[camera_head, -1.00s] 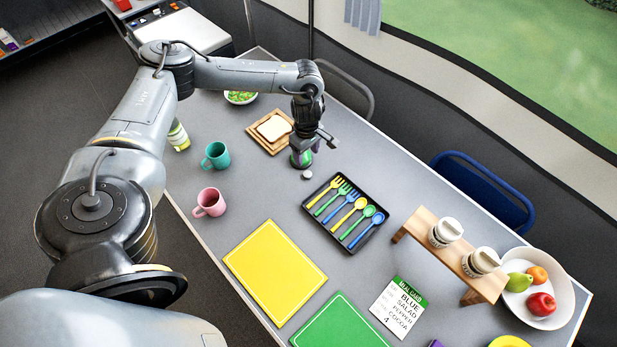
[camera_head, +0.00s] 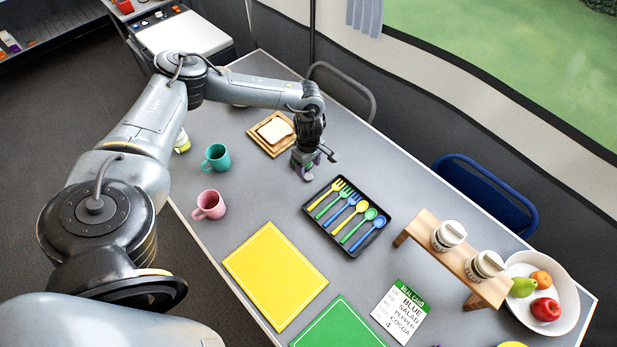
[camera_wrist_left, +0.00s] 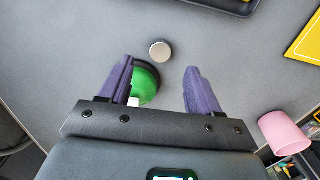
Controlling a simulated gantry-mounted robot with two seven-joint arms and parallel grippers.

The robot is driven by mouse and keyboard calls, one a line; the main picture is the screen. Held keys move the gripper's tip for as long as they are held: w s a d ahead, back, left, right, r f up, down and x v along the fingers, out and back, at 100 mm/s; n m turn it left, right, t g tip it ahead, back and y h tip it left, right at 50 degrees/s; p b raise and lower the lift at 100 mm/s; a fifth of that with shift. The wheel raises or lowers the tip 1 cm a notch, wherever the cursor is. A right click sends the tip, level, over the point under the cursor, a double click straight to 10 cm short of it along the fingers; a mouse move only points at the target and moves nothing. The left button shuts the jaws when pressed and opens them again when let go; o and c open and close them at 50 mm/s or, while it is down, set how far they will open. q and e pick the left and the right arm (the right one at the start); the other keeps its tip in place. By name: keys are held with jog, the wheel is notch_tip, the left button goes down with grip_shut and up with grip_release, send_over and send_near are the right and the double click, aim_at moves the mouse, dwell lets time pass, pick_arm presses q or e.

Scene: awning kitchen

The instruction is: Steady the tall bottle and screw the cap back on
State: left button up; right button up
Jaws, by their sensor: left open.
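My left gripper (camera_head: 308,168) is low over the back half of the table, its jaws open. In the left wrist view its two purple fingers (camera_wrist_left: 160,88) are spread apart. A green round thing with a dark rim (camera_wrist_left: 147,80), seemingly the bottle from above, lies by the left-hand finger and partly between the fingers; that finger hides part of it. I cannot tell whether they touch. A small silver cap (camera_wrist_left: 160,50) lies on the table just past the fingertips; it also shows in the head view (camera_head: 308,177). My right gripper is not in view.
A cutlery tray (camera_head: 335,238) is right of the gripper. Bread on a board (camera_head: 271,148) lies left of it. A teal mug (camera_head: 216,158) and pink mug (camera_head: 209,205) stand nearer. A yellow mat (camera_head: 275,276) and a wooden stand with jars (camera_head: 425,222) are farther off.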

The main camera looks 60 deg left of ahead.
aim_at(308, 176)
pick_arm(q)
jog(key=shift+f+b, duration=0.55)
jog(key=shift+f, duration=2.1)
jog(key=c, duration=1.1)
